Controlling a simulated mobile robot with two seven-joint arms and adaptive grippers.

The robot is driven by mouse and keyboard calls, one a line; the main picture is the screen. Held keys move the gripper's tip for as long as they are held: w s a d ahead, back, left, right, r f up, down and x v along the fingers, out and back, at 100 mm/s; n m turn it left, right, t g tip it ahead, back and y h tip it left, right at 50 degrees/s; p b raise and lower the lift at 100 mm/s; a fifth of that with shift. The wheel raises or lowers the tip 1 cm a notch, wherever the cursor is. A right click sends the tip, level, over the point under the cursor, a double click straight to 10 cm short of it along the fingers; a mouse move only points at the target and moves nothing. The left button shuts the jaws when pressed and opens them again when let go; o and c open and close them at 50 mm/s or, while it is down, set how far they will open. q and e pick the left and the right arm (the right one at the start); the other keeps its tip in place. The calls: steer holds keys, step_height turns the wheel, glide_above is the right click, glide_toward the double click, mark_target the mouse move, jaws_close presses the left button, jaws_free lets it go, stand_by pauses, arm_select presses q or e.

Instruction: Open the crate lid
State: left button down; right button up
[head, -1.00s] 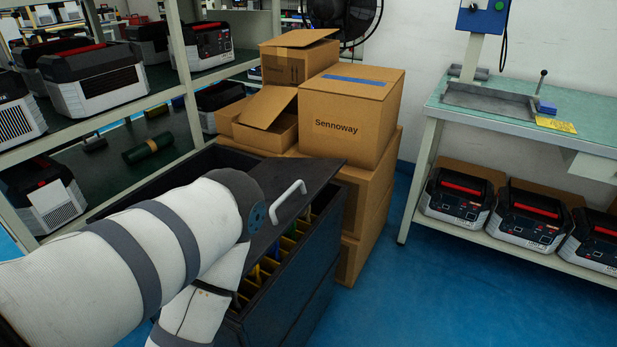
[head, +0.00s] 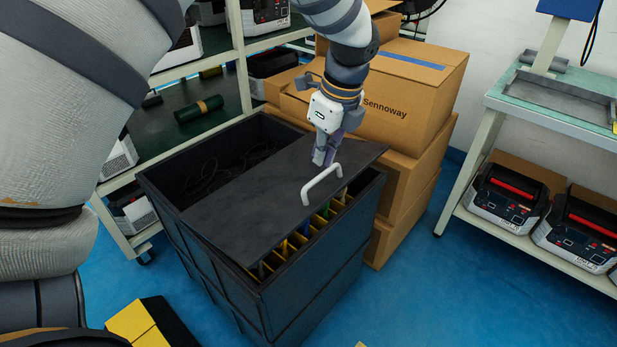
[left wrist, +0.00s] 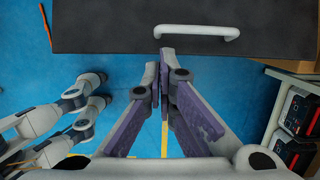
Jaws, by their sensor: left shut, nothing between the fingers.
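The black crate (head: 280,290) stands on the blue floor. Its dark flat lid (head: 245,205) lies askew across the top, leaving gaps at the back left and along the front right. A white bar handle (head: 322,185) is on the lid near its right edge. The lid (left wrist: 100,25) and handle (left wrist: 197,32) also show in the left wrist view. My left gripper (head: 322,160) points down just behind the handle in the head view. Its fingers (left wrist: 163,65) are shut and empty, apart from the handle; contact with the lid cannot be told. My right gripper is not in view.
Cardboard boxes (head: 405,90) are stacked close behind and right of the crate. A shelf rack (head: 240,75) stands at the left, a workbench (head: 550,120) at the right. Cables and yellow dividers (head: 270,262) show inside the crate. Blue floor is clear at front right.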

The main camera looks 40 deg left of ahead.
mark_target(307, 189)
arm_select(q)
steer(key=x, duration=0.9)
steer(key=shift+w+a+r+b, duration=0.15)
steer(key=shift+w+a+b, duration=0.15)
steer(key=shift+a, duration=0.1)
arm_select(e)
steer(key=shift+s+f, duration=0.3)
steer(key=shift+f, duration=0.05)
arm_select(q)
steer(key=shift+a+r, duration=0.15)
steer(key=shift+r, duration=0.15)
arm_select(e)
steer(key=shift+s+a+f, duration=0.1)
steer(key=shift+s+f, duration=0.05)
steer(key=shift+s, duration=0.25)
